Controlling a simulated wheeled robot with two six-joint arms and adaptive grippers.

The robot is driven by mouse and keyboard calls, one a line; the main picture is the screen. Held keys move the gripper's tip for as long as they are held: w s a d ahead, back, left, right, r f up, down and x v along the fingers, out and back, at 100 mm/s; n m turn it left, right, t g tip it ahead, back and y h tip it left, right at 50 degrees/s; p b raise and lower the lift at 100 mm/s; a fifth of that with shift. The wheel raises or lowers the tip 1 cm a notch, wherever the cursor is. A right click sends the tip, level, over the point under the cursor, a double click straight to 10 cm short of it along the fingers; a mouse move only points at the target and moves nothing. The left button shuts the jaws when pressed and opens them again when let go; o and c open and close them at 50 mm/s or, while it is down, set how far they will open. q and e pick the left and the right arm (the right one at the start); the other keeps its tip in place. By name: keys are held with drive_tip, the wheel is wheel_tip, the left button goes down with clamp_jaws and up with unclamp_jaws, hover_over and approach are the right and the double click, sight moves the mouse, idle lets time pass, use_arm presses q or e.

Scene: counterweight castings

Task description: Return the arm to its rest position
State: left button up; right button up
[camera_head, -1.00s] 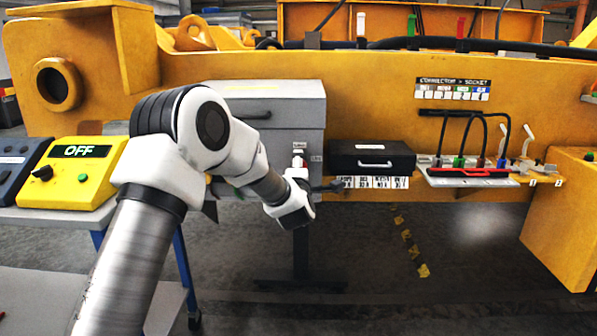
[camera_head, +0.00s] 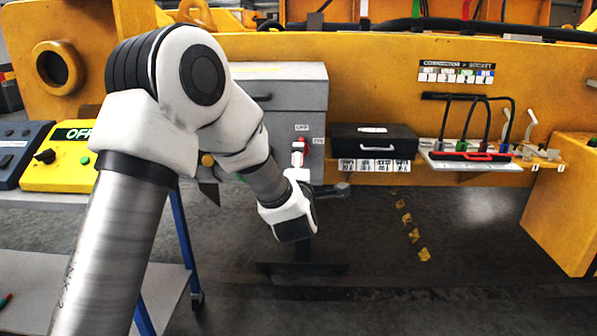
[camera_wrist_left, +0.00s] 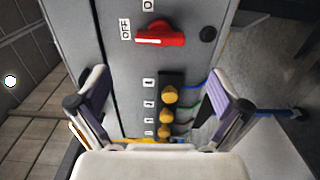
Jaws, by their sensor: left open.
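My left arm (camera_head: 205,85) comes in from the left in the head view and bends down in front of the grey cabinet (camera_head: 290,95). Its wrist (camera_head: 290,215) hangs below the red switch (camera_head: 304,146). My left gripper (camera_wrist_left: 160,76) is open in the wrist view, with nothing between its two fingers. The cabinet's red rotary switch (camera_wrist_left: 160,36) lies beyond the fingertips, beside an OFF label (camera_wrist_left: 126,29). Several orange round parts (camera_wrist_left: 168,97) show between the fingers, apart from them as far as I can see. My right gripper is not in view.
A yellow box reading OFF (camera_head: 60,165) stands on the left bench, partly behind my arm. A black case (camera_head: 373,141) and a tray with cables (camera_head: 470,160) sit on the shelf to the right.

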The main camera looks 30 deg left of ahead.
use_arm(q)
drive_tip(key=shift+v, duration=1.1)
